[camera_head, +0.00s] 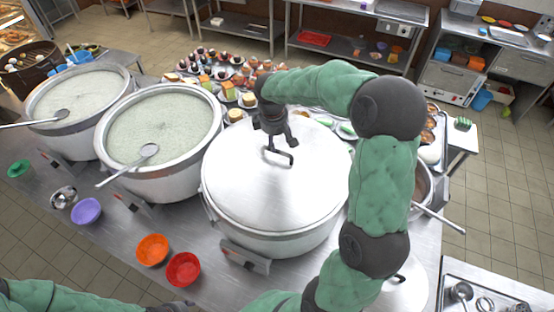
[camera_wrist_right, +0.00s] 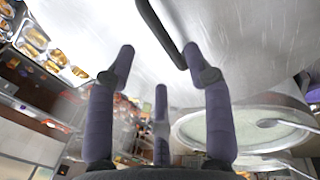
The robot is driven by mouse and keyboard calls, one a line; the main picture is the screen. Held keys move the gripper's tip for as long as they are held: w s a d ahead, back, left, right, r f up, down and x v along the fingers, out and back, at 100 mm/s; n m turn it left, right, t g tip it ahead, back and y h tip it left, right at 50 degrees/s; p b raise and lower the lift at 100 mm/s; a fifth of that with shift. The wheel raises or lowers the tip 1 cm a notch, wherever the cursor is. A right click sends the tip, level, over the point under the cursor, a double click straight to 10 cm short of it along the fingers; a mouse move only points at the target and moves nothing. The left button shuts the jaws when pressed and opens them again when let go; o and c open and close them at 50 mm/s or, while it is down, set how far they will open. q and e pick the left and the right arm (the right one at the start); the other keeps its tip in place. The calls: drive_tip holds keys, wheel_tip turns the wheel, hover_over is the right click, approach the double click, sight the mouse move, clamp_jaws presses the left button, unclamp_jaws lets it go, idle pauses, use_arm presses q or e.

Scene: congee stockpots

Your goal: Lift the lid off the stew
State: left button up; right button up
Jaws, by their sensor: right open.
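A wide silver lid (camera_head: 250,185) covers the large stockpot (camera_head: 270,243) in the middle of the head view; its contents are hidden. The dark bar handle (camera_head: 284,158) stands up at the lid's centre. My right gripper (camera_head: 274,138) is open and points down, close to the handle. In the right wrist view, the handle (camera_wrist_right: 160,30) crosses just beyond the spread fingers (camera_wrist_right: 160,60), and the lid (camera_wrist_right: 250,45) fills much of the background. Nothing is held. Of my left arm, only the forearm (camera_head: 60,297) and a dark end piece show at the bottom edge.
Two open pots of pale congee (camera_head: 160,125) (camera_head: 80,97) with ladles stand to the left. Purple (camera_head: 87,211), orange (camera_head: 152,250) and red (camera_head: 183,269) bowls sit in front. Plated food (camera_head: 215,75) crowds behind the lid. Another lid (camera_head: 405,292) lies at front right.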

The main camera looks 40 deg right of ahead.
sight(278, 151)
drive_tip(key=shift+w+d+f+p, duration=0.15)
drive_tip(key=shift+d+f, duration=0.05)
drive_tip(key=shift+f, duration=1.05)
drive_tip(key=shift+w+d+f+p, duration=0.1)
drive_tip(key=shift+d+f+p, duration=0.1)
drive_tip(key=shift+f, duration=1.1)
drive_tip(key=shift+w+d+f+p, duration=0.1)
drive_tip(key=shift+w+d+f, duration=0.1)
drive_tip(key=shift+f, duration=1.05)
clamp_jaws()
drive_tip(key=shift+r, duration=0.15)
